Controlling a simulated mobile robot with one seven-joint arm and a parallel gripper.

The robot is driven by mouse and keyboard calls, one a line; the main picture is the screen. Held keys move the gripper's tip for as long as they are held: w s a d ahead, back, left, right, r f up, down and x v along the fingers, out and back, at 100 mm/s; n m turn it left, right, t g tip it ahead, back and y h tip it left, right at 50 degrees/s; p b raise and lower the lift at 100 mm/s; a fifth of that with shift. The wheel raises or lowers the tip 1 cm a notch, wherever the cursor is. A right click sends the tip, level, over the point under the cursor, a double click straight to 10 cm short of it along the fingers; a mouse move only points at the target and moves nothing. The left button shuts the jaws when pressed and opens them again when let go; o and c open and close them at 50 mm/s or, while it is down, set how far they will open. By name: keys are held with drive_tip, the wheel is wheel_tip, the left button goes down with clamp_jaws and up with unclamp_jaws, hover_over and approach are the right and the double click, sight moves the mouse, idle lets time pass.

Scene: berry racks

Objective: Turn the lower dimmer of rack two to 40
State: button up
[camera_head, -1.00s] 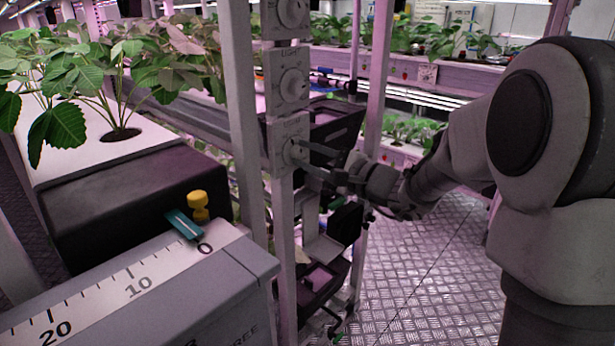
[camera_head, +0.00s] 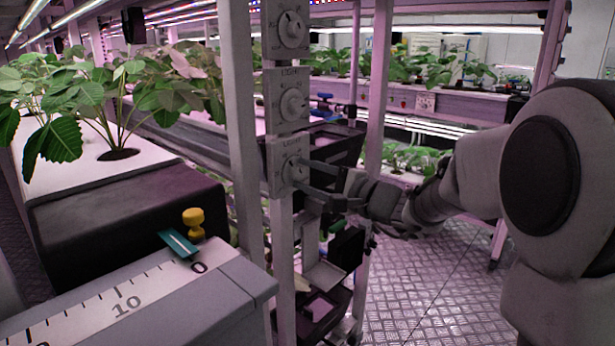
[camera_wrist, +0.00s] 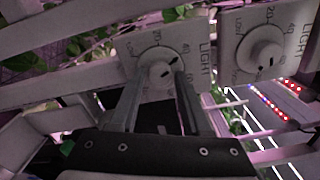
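Three white dimmers sit one above another on a rack post in the head view. The lower dimmer (camera_head: 283,168) is the bottom one, with a round knob on a plate. My gripper (camera_head: 303,174) is at its face, coming from the right. In the wrist view, the fingers of my gripper (camera_wrist: 161,80) are apart, one on either side of the lower dimmer's knob (camera_wrist: 156,71). I cannot tell if they touch it. The knob has a dark mark, and the plate shows 20 and LIGHT; the exact setting is unclear.
The middle dimmer (camera_head: 293,104) is close above, and also shows in the wrist view (camera_wrist: 262,56). The top dimmer (camera_head: 291,29) is higher. Metal floor (camera_head: 420,285) is clear at right.

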drive_tip(key=shift+o, duration=1.2)
drive_tip(key=shift+s, duration=0.1)
drive_tip(key=p+v, duration=0.3)
drive_tip(key=v, duration=1.4)
drive_tip(key=shift+s+d+r, duration=0.1)
